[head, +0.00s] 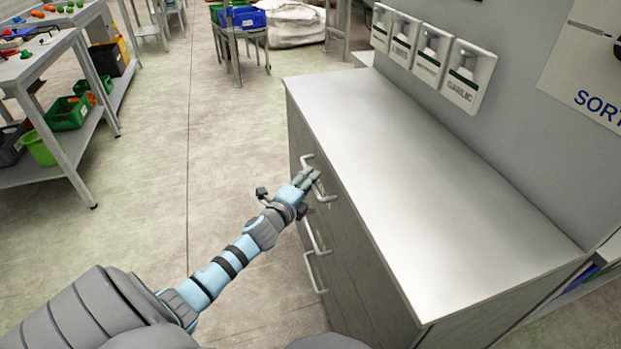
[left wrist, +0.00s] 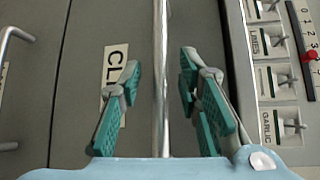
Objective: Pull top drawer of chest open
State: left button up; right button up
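The grey chest (head: 362,240) stands at the right with its drawer fronts facing left, and its drawers look shut. My left gripper (head: 312,178) is at the top drawer's handle (head: 325,197). In the left wrist view, my left gripper (left wrist: 162,95) is open, with its green-padded fingers on either side of the metal bar handle (left wrist: 160,60). Gaps show between the bar and both fingers. A label (left wrist: 112,72) on the top drawer front (left wrist: 85,50) is partly covered by a finger. My right gripper is not in view.
Lower handles (head: 315,272) stick out below my left gripper. The chest top (head: 400,150) is bare. Open floor (head: 200,170) lies left of the chest, with a metal worktable (head: 45,60) farther left.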

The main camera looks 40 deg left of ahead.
pick_arm(q)
jog(key=shift+w+a+f, duration=0.1)
jog(key=shift+w, duration=0.55)
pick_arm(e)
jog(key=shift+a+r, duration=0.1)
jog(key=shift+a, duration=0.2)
pick_arm(q)
grip_shut()
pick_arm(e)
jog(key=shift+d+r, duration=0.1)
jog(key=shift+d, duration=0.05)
